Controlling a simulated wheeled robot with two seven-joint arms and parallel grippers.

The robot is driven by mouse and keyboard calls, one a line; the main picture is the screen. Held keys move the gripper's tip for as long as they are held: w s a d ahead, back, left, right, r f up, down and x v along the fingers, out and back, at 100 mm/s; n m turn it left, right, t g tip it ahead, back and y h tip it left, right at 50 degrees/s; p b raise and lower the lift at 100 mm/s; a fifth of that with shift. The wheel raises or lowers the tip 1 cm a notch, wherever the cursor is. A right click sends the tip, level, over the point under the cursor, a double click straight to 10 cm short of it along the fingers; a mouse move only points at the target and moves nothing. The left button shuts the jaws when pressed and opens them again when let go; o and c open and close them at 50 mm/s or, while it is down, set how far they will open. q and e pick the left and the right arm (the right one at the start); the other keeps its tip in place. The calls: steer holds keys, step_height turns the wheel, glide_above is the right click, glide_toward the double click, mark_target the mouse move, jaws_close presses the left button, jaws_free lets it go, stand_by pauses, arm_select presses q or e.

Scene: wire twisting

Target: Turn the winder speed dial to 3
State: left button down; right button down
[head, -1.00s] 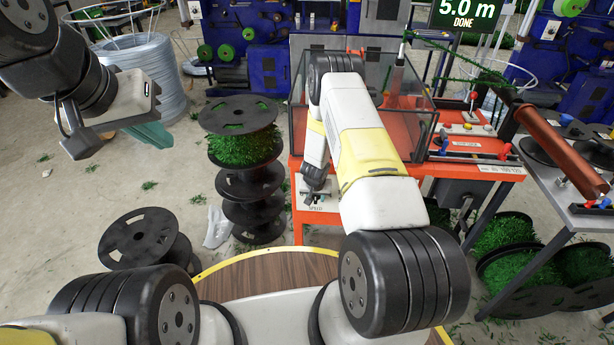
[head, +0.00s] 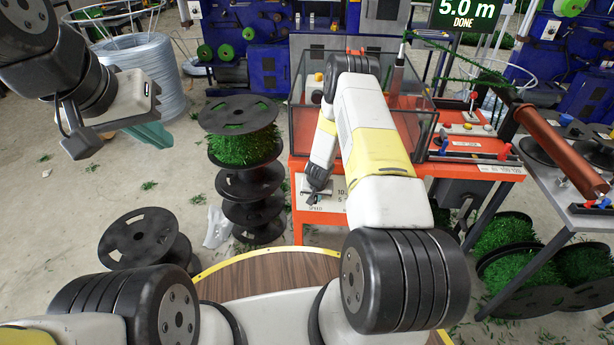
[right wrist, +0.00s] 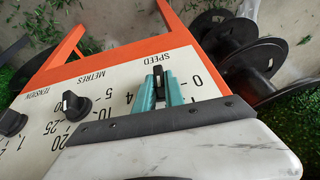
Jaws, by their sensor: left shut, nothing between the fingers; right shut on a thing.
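The white control panel (right wrist: 120,78) on the orange winder front has a black SPEED dial (right wrist: 158,73), with 0 and 1 readable beside it. My right gripper (right wrist: 160,88) has its teal fingers on either side of this dial and is shut on it. The fingers hide much of the dial and its scale, so I cannot tell which number it points to. In the head view, my right gripper (head: 314,197) is at the panel's left part, above the SPEED label. My left gripper (head: 152,134) is shut and empty, raised at the upper left, far from the panel.
Black METRES (right wrist: 75,104) and TENSION (right wrist: 12,122) dials sit beside the SPEED dial. A stack of black spools (head: 245,185) with green wire stands just left of the winder. A display (head: 466,12) reads 5.0 m DONE. A clear-walled box (head: 300,125) tops the orange frame.

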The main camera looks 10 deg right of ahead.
steer(key=shift+s+d+f+m+t+y, duration=0.1)
steer(key=shift+d+m+t+y, duration=0.25)
steer(key=shift+y, duration=0.85)
steer(key=shift+s+f+m+t+y, duration=0.15)
steer(key=shift+t+y, duration=0.3)
steer(key=shift+y, duration=0.75)
steer(key=shift+w+d+f+m+t+y, duration=0.1)
steer(key=shift+d+m+t+y, duration=0.2)
steer(key=shift+y, duration=0.9)
steer(key=shift+a, duration=0.1)
steer(key=c, duration=1.4)
jaws_free()
steer(key=shift+c, duration=0.2)
steer(key=shift+r, duration=0.15)
steer(key=v, duration=0.7)
steer(key=shift+s+d, duration=0.25)
steer(key=shift+s, duration=0.1)
steer(key=shift+r, duration=0.1)
